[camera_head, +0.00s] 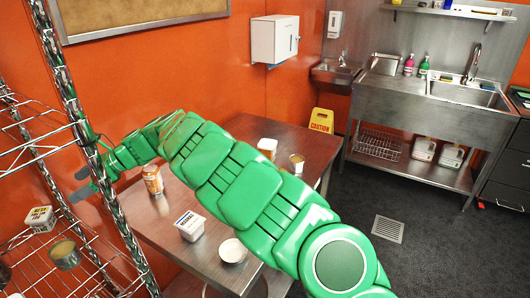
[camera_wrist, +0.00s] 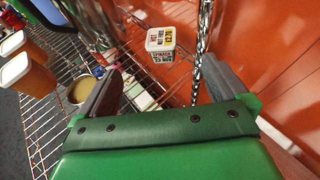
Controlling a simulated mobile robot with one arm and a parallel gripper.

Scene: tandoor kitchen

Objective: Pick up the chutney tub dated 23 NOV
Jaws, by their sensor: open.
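My gripper (camera_head: 80,183) is open and empty, reaching in past the rack post. In the wrist view the tub lies beyond the gap between my fingers (camera_wrist: 160,80), apart from both. A white tub with a blue-and-white label (camera_head: 189,226) stands on the steel table; its date is not readable.
The chrome rack post (camera_head: 110,200) stands close to my gripper; in the wrist view the post (camera_wrist: 204,45) is right of the tub. A round tin (camera_head: 66,254) sits on the shelf near the tub. A steel table (camera_head: 160,238) holds cans and tubs below my arm.

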